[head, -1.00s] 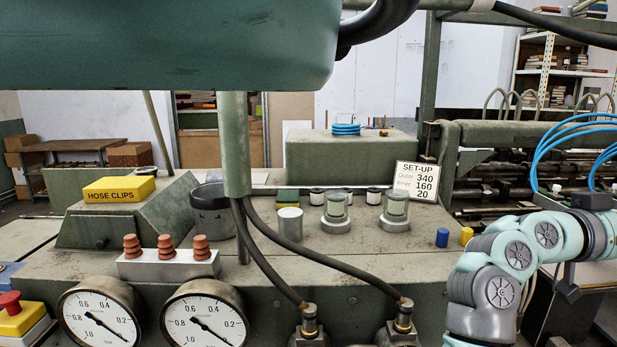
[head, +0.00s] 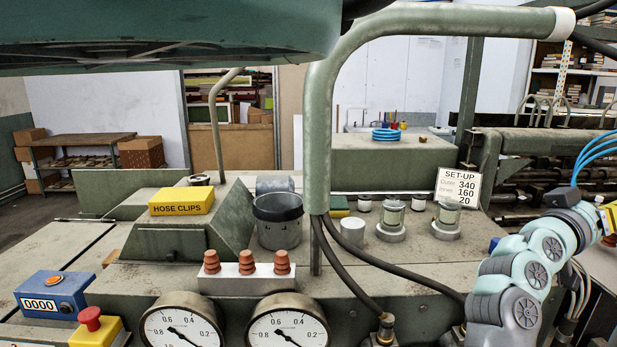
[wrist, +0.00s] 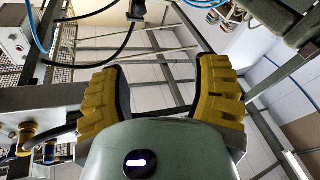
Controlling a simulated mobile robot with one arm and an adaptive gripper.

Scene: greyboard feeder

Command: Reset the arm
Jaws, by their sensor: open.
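My gripper (wrist: 160,92) shows in the wrist view with its two ridged yellow fingers spread wide apart and nothing between them. Behind the fingers are grey metal framing, a pale wall and hanging cables, so it appears to point up and away from the worktop. In the head view my teal and grey arm is bent at the lower right.
A green pipe (head: 318,130) rises from the machine top and bends right. A set-up card (head: 458,187), glass sight cups (head: 390,217), a grey cup (head: 277,220), a hose clips box (head: 181,201) and red-brown cones (head: 246,263) stand there. Gauges (head: 287,328) face the front.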

